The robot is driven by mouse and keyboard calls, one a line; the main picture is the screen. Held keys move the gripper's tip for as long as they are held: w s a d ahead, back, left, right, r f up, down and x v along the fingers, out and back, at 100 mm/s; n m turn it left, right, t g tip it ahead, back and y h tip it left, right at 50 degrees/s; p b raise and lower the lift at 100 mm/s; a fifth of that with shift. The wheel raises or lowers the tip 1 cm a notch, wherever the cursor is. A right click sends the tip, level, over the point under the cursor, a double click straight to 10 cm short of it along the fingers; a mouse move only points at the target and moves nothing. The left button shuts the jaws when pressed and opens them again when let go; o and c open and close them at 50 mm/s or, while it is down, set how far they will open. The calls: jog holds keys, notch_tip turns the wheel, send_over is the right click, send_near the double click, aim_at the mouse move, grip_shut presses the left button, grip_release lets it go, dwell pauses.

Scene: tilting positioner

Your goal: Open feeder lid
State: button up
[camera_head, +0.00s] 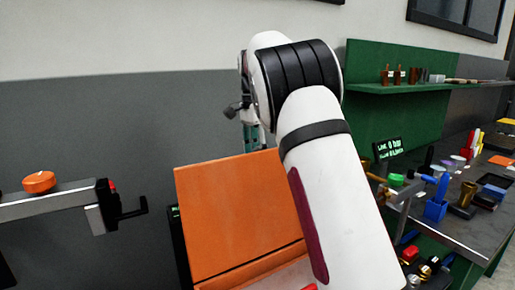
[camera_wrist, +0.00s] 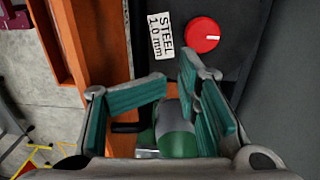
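A large orange panel (camera_head: 235,215) stands at the centre of the head view, with an orange ledge along its lower edge. My arm hides its right side, and I cannot tell whether it is the feeder lid. My gripper (camera_head: 250,130) is partly hidden behind my wrist, above the panel's upper edge. In the wrist view, its teal-padded fingers (camera_wrist: 178,98) are apart. A grey and green cylinder (camera_wrist: 177,130) shows beyond and between them, beside a black bar (camera_wrist: 128,127). I see no clear contact. Orange framing (camera_wrist: 100,50) lies left of the fingers.
The wrist view shows a red round button (camera_wrist: 202,35) and a "STEEL 1.0 mm" label (camera_wrist: 163,36) on a dark surface. A grey beam (camera_head: 50,200) with an orange knob (camera_head: 39,182) is at left. A cluttered workbench (camera_head: 470,225) stands at right.

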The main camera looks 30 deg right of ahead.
jog(key=shift+s+d+r, duration=0.1)
jog(key=shift+d+r, duration=0.05)
jog(key=shift+r, duration=0.1)
notch_tip(320, 180, up, 7)
jog(key=shift+w+r, duration=0.15)
jog(key=shift+w, duration=0.15)
dwell(0.8)
